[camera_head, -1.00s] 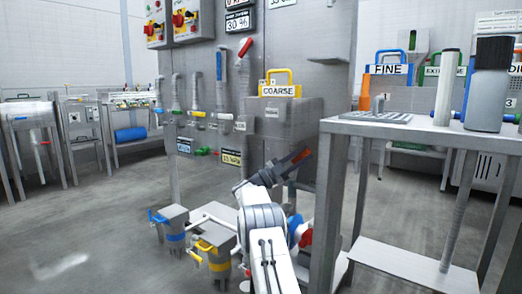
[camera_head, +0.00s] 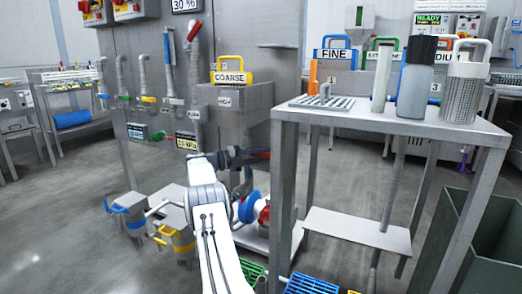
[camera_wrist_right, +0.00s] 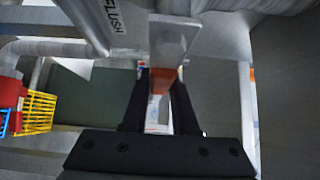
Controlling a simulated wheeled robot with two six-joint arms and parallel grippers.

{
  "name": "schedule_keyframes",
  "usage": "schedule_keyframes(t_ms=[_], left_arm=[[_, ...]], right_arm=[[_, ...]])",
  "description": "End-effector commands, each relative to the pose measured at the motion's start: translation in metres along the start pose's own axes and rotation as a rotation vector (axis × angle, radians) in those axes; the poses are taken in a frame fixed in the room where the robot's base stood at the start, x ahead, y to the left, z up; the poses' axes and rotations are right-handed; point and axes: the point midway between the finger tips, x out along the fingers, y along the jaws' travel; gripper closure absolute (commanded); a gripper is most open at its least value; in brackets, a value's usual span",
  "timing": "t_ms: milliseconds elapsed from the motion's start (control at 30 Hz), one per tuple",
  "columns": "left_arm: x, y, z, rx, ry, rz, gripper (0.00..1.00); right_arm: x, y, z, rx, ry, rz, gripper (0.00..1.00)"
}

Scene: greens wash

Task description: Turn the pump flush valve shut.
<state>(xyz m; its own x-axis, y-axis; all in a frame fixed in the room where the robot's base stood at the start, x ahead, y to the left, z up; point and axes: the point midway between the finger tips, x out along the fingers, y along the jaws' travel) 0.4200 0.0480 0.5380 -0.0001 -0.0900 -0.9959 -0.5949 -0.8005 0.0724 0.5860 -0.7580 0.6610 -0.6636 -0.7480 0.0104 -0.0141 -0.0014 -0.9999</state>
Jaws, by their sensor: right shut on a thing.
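My right arm reaches forward in the head view. Its dark gripper (camera_head: 250,156) is beside the grey pump housing, below the COARSE box. In the right wrist view the two black fingers (camera_wrist_right: 165,100) are shut on a grey lever with an orange part (camera_wrist_right: 165,78), which I take as the flush valve handle. A pipe marked FLUSH (camera_wrist_right: 95,22) runs just beyond it. In the head view the handle is mostly hidden by the fingers; only a dark reddish bit shows. The valve body and its exact angle are unclear. My left gripper is not in view.
A grey metal table (camera_head: 400,122) stands close on the right, with a perforated strainer (camera_head: 465,85) and bottles on it. A green-grey bin (camera_head: 480,235) is at lower right. Blue-handled (camera_head: 128,210) and yellow-handled (camera_head: 178,240) canisters stand on the floor at left. Floor beyond them is open.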

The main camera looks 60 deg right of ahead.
Motion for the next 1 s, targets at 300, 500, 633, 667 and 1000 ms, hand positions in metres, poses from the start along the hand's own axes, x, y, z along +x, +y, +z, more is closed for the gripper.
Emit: schedule_keyframes(t_ms=[300,500,633,667,1000], left_arm=[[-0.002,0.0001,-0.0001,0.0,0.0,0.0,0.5],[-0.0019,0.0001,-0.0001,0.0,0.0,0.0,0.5],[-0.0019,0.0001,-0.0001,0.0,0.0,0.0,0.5],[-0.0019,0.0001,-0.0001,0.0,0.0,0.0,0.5],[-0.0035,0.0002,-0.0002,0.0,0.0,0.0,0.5]], right_arm=[[0.002,0.0034,0.001,0.023,-0.004,0.023,1.0],[0.0018,0.0037,0.001,0.023,-0.004,0.024,1.0],[0.0016,0.0038,0.001,0.022,-0.004,0.024,0.5],[0.0013,0.0038,0.001,0.022,-0.004,0.024,0.43],[-0.0039,0.002,0.0012,0.021,-0.005,0.021,0.43]])
